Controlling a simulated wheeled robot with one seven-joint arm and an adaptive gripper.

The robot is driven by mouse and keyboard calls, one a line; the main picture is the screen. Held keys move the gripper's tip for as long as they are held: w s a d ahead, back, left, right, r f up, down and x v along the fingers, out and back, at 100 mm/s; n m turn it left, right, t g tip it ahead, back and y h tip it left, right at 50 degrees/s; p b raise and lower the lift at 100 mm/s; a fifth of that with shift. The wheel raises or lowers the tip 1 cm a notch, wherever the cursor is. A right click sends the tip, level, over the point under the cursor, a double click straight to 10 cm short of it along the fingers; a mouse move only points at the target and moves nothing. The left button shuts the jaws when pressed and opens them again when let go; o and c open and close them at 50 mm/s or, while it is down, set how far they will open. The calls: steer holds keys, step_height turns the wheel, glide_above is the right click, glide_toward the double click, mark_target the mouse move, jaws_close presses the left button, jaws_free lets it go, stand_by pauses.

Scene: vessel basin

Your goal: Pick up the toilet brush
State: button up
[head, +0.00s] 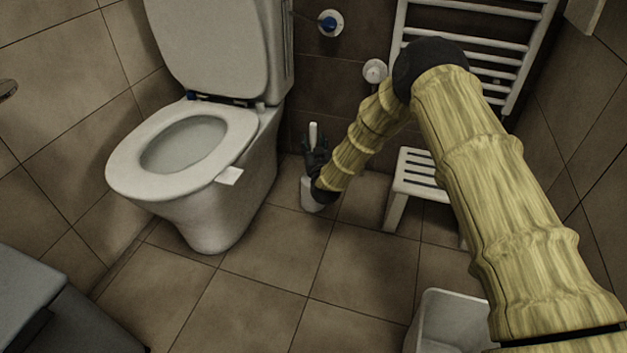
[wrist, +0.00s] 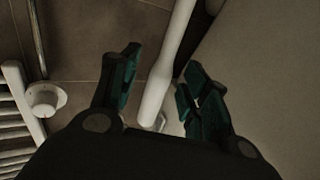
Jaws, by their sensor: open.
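The toilet brush (head: 313,133) has a slim white handle standing upright beside the toilet. A white holder (head: 309,196) shows at floor level below it, partly hidden by my gripper. My gripper (head: 316,157) is at the handle in the head view. In the wrist view, my gripper (wrist: 160,72) is open, with one dark green finger on each side of the white brush handle (wrist: 172,50). The handle lies nearer the right finger; whether it touches is unclear. The brush head is not visible.
The toilet (head: 207,215) stands close on the left, its seat down and lid raised. A white stool (head: 416,168) and a towel radiator (head: 475,32) are on the right. A white bin (head: 448,318) stands at the front right. Tiled floor (head: 260,290) in front is clear.

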steer(key=shift+w+a, duration=0.1)
steer(key=shift+w, duration=0.5)
jaws_close()
steer(key=shift+r, duration=0.1)
